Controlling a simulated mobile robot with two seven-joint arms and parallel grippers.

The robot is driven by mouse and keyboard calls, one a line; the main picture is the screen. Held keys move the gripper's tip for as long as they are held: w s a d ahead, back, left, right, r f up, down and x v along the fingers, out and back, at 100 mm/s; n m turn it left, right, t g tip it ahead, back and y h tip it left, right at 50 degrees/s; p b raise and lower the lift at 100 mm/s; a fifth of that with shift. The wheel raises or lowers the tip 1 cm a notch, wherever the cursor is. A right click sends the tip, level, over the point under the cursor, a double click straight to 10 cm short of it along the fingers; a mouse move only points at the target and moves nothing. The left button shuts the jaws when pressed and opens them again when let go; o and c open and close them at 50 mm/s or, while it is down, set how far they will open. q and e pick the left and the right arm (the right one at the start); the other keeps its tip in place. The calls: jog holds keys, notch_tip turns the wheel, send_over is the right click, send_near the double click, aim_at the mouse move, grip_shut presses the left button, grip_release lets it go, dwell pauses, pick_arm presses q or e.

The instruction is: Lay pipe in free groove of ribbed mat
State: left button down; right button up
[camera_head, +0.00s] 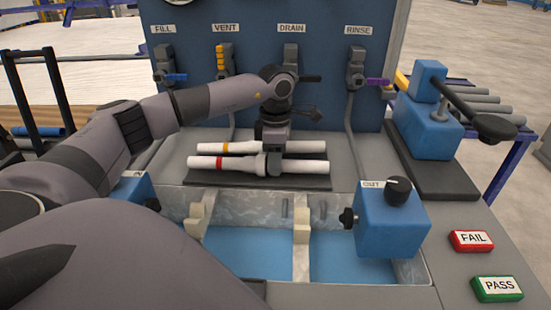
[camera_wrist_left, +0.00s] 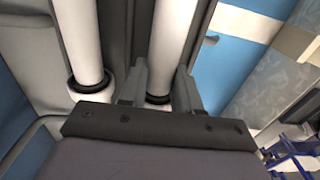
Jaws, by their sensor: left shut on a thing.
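Two white pipes lie side by side along the dark mat (camera_head: 310,184) on the bench. The rear pipe (camera_head: 315,146) has an orange band; the front pipe (camera_head: 315,167) has a red band. My left gripper (camera_head: 274,164) comes down over the front pipe and is shut on it around the middle. In the left wrist view, my left gripper (camera_wrist_left: 166,85) has a finger on each side of this pipe (camera_wrist_left: 172,40), with the other pipe (camera_wrist_left: 81,40) beside it. The pipes and gripper hide most of the mat's grooves. I cannot tell whether the front pipe is fully seated. My right gripper is out of view.
A basin with blue floor (camera_head: 245,252) lies in front of the mat. A blue box with a black knob (camera_head: 390,225) stands at its right. A blue panel with valves (camera_head: 355,65) rises behind. FAIL (camera_head: 472,241) and PASS (camera_head: 497,289) buttons are at front right.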

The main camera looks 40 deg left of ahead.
pick_arm(q)
jog(key=shift+f, duration=0.1)
jog(key=c, duration=0.7)
grip_release()
